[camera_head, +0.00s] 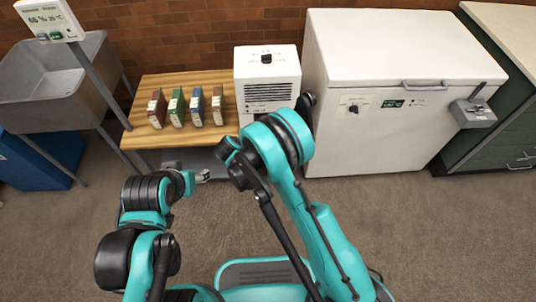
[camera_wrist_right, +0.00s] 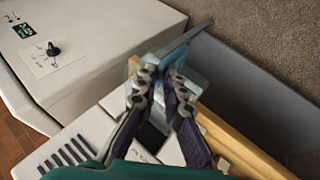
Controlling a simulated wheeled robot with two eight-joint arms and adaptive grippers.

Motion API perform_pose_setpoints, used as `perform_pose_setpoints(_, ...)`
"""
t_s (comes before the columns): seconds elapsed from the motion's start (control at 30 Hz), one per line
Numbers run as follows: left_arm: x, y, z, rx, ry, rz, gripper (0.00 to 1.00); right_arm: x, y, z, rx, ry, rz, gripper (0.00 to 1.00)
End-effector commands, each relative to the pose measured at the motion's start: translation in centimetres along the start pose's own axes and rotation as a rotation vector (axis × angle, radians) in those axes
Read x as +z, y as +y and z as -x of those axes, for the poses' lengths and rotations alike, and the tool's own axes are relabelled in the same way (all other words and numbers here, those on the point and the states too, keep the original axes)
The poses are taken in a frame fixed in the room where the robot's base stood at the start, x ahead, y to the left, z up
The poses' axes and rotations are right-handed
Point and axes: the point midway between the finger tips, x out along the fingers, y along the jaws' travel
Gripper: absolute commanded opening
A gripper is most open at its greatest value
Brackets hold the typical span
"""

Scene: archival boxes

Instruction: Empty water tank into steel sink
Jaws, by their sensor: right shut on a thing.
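The steel sink (camera_head: 45,92) is a grey basin on legs at the far left of the head view. A white appliance with a dark knob and a vent (camera_head: 266,78) stands right of the wooden table. In the right wrist view my right gripper (camera_wrist_right: 170,78) is shut on a clear, bluish piece, which looks like part of the water tank (camera_wrist_right: 182,55). The rest of it is hidden by the fingers, and the head view hides this gripper behind my arm. My left gripper (camera_head: 203,176) is low in front of the table; its fingers are too small to read.
Several coloured archival boxes (camera_head: 187,108) stand on the wooden table (camera_head: 148,88). A white chest freezer (camera_head: 395,130) is at right. A display on a post (camera_head: 48,18) rises by the sink, above a blue bin (camera_head: 40,165). The carpet in front is open.

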Motion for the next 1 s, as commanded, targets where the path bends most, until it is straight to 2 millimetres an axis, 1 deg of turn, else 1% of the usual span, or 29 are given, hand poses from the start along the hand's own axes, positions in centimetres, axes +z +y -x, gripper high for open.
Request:
perform_pose_setpoints(0.8,-1.2,0.0,1.6,0.000,0.000,0.000,0.55,-1.1,2.0,2.8,0.001,0.001,0.000,0.00)
perform_pose_setpoints(1.0,-1.3,0.0,1.9,0.000,0.000,0.000,0.55,-1.3,2.3,3.2,0.001,0.001,0.000,0.00)
